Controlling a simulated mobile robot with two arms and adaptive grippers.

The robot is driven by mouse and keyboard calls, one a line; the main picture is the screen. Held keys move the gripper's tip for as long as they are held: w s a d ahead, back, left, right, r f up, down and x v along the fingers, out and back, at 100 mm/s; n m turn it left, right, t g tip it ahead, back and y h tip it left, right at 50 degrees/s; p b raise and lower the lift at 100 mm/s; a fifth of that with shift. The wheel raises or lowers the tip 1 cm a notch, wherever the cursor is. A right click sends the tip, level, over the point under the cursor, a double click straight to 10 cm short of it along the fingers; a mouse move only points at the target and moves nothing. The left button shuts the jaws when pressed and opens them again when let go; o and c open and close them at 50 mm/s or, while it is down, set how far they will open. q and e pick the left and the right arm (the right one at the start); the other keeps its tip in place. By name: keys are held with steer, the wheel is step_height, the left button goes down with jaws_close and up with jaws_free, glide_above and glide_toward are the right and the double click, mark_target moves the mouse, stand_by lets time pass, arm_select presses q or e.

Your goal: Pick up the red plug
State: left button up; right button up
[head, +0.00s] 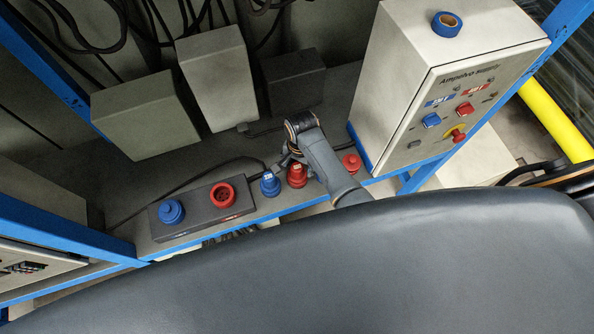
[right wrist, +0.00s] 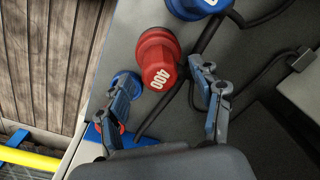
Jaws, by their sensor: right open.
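A red plug (head: 297,176) stands on the grey shelf between a blue plug (head: 270,185) and another red piece (head: 351,164) to the right. My right gripper (head: 290,157) is at the red plug, its fingers partly hidden by my arm. The blue plug (right wrist: 196,7) is cut off at the top edge. The left finger partly covers a red and blue piece. My left gripper is not in view.
A dark socket box (head: 190,216) with a blue and a red socket sits left on the shelf. A white supply cabinet (head: 410,80) stands right, with a blue tape roll (head: 447,24) on top. Grey boxes (head: 217,78) stand behind. Black cables cross the shelf.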

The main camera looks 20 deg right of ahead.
steer(key=shift+f, duration=0.4)
steer(key=shift+c, duration=0.2)
steer(key=c, duration=1.3)
steer(key=shift+r, duration=0.1)
steer(key=shift+c, duration=0.2)
